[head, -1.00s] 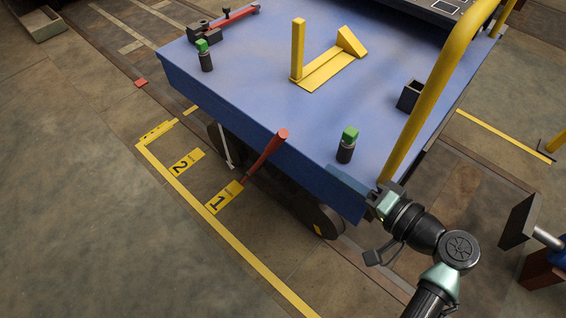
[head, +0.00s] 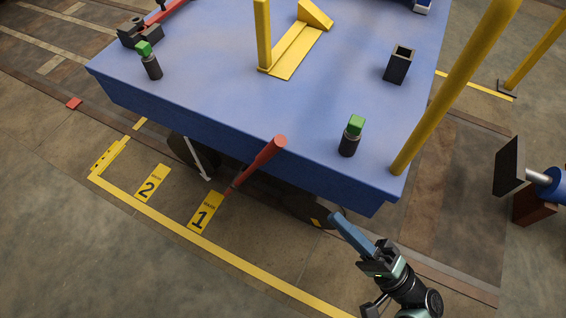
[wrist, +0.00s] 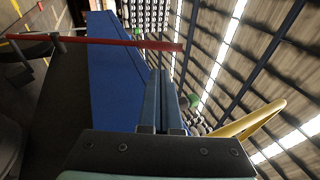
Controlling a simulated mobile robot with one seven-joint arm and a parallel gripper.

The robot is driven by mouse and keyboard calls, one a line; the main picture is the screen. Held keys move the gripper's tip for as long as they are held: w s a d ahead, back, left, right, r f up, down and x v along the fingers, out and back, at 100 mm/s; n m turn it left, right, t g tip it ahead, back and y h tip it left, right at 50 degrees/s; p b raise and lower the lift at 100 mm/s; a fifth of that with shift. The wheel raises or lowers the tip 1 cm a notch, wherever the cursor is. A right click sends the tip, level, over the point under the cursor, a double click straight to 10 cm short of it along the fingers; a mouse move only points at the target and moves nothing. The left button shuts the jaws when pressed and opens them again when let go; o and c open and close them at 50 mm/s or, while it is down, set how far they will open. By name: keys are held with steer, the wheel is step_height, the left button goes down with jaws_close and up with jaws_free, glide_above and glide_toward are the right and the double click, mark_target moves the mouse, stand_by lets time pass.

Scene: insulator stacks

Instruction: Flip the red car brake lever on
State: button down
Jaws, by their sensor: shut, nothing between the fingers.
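The red brake lever (head: 262,159) sticks up and outward from the near side of the blue car (head: 240,152), tilted to the right in the head view, with a thicker red grip at its top. In the wrist view the lever (wrist: 120,42) runs across the upper part, beyond my fingertips. My gripper (head: 338,216) is shut and empty, its blue fingers together. It is right of and below the lever in the head view, apart from it. In the wrist view the shut fingers (wrist: 163,75) point toward the lever's right end.
On the car's deck are a yellow bracket (head: 296,56), two green-topped dark cylinders (head: 351,137) (head: 150,62) and a black open box (head: 399,65). A yellow rail (head: 456,88) rises at the car's right corner. A buffer (head: 510,165) stands at right. Open floor lies in front.

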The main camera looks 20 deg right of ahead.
steer(key=shift+w, duration=0.1)
steer(key=b+x, duration=0.2)
steer(key=x, duration=1.2)
steer(key=shift+b, duration=0.35)
